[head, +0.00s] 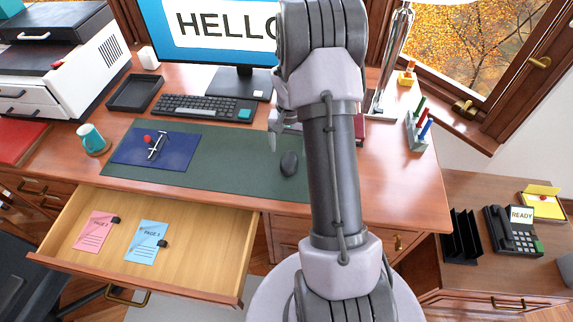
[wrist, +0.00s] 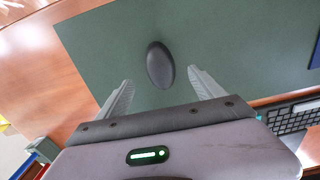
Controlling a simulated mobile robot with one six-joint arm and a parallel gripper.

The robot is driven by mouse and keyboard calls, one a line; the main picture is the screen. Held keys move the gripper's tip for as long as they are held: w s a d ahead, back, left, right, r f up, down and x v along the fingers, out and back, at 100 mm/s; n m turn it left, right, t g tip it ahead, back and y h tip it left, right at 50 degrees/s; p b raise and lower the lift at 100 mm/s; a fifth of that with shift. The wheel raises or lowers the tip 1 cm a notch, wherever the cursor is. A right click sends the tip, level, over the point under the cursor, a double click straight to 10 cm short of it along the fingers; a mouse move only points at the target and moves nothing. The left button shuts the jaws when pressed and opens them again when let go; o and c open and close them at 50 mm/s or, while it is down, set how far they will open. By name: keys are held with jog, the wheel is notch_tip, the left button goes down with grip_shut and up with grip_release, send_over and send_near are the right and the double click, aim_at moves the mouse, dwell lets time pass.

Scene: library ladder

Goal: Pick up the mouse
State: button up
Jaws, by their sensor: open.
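The mouse (head: 289,163) is a small black oval lying on the green desk mat (head: 235,160), to the right of the mat's middle in the head view. In the wrist view the mouse (wrist: 160,65) lies just beyond the fingertips, roughly centred between them. My gripper (wrist: 159,78) is open and empty, its two grey fingers spread apart. In the head view my arm hides most of the gripper; one finger (head: 272,141) shows left of the arm, above and behind the mouse. The mouse is apart from both fingers.
A keyboard (head: 200,107) and monitor (head: 215,35) stand behind the mat. An open drawer (head: 190,215) with pink and blue pages juts out at front left. A pen holder (head: 417,130) stands right.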

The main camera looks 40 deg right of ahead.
aim_at(289, 159)
notch_tip(289, 159, down, 7)
jog(key=b, duration=0.3)
jog(key=shift+w+d+f, duration=0.1)
jog(key=shift+r, duration=0.2)
jog(key=shift+c, duration=0.2)
jog(key=c, duration=1.5)
